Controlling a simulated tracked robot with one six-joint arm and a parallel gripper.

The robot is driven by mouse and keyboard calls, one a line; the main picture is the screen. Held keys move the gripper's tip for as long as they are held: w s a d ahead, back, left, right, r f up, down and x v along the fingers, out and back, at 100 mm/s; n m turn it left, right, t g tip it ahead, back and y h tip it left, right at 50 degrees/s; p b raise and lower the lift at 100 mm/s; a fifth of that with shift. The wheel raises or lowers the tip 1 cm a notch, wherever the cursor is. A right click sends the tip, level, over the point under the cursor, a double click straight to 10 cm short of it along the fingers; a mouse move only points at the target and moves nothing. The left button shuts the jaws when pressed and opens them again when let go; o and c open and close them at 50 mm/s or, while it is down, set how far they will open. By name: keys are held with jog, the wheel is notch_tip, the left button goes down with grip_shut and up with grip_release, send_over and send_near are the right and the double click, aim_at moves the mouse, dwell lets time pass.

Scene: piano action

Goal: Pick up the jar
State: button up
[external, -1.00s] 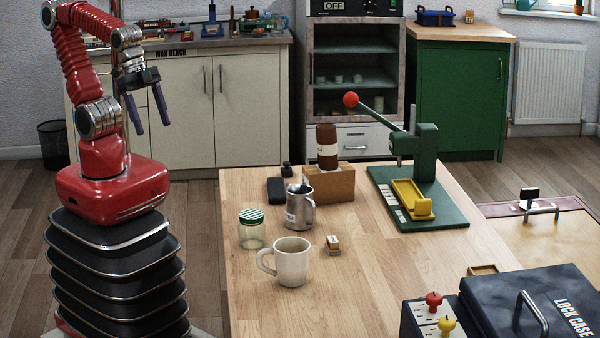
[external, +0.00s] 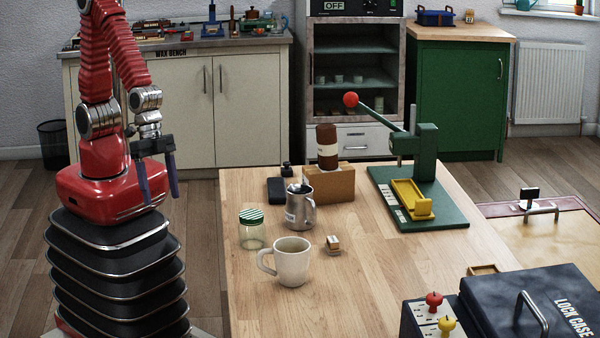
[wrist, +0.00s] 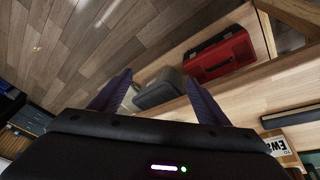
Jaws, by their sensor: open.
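The jar (external: 251,230) is clear glass with a green-and-white striped lid. It stands upright near the left edge of the wooden table (external: 370,285). My gripper (external: 160,199) is open and empty, its dark fingers pointing down. In the external view it hangs to the left of the table, apart from the jar. In the wrist view my gripper (wrist: 165,95) shows two spread fingers with nothing between them that it holds. I cannot make out the jar in the wrist view.
A white mug (external: 291,262) and a metal pitcher (external: 300,207) stand close to the jar. A black box (external: 276,190) and a brown bottle (external: 327,147) on a wooden block are behind. A green press (external: 425,170) is at the right. The table's front middle is clear.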

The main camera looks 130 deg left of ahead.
jog(key=w+d+f+t, duration=0.1)
jog(key=w+f+t, duration=0.1)
jog(key=w+f, duration=0.4)
jog(key=n+t+y, duration=0.3)
jog(key=t+y, duration=0.1)
jog(key=t, duration=0.4)
send_near(244, 213)
jog(key=w, duration=0.2)
jog(key=shift+a+f, duration=0.2)
jog(key=shift+a, duration=0.05)
jog(key=shift+w, duration=0.1)
jog(key=shift+g, duration=0.3)
jog(key=shift+x, duration=4.3)
jog(key=shift+a, duration=0.1)
